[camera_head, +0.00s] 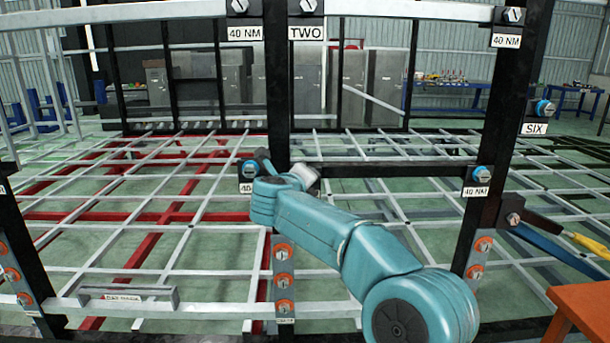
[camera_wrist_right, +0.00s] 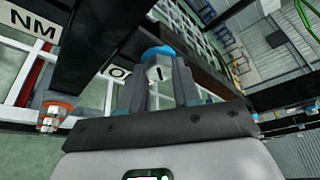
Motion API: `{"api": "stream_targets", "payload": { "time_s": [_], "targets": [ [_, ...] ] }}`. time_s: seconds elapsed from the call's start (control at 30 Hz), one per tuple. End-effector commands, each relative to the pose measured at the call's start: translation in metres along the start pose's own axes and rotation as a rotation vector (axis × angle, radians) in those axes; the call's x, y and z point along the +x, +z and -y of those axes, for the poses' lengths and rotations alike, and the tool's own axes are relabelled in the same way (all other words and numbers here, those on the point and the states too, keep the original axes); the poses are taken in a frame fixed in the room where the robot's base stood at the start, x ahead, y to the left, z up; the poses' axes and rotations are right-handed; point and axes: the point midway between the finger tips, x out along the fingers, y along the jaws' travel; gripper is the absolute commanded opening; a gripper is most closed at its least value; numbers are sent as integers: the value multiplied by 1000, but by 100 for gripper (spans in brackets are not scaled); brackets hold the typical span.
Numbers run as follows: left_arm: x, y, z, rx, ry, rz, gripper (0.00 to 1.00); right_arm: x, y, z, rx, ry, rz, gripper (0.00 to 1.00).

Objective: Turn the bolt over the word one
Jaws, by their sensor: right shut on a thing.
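A bolt with a blue collar and a pale, slotted head (camera_wrist_right: 157,70) sits between the two fingers of my right gripper (camera_wrist_right: 157,84) in the right wrist view. The fingers are shut on the head. Beside it a white label (camera_wrist_right: 118,72) shows a letter O; a finger hides the rest. My left gripper is not in view.
Other bolts sit on the frame by the labels TWO (camera_head: 307,33), SIX (camera_head: 534,128) and 40 NM (camera_head: 476,191). Orange-ringed bolts (camera_head: 284,279) run down the post below my arm. An orange surface (camera_head: 585,305) is at the lower right, near a yellow-handled tool (camera_head: 588,243).

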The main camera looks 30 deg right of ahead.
Motion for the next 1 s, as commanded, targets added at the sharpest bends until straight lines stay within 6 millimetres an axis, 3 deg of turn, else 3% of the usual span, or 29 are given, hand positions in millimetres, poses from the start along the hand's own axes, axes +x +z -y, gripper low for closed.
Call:
{"api": "stream_targets", "payload": {
  "time_s": [0.5,1.0],
  "targets": [
    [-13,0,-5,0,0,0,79,1,-4,0,314,134,-12,1],
    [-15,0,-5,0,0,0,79,1,-4,-2,378,163,-12,1]
  ]
}}
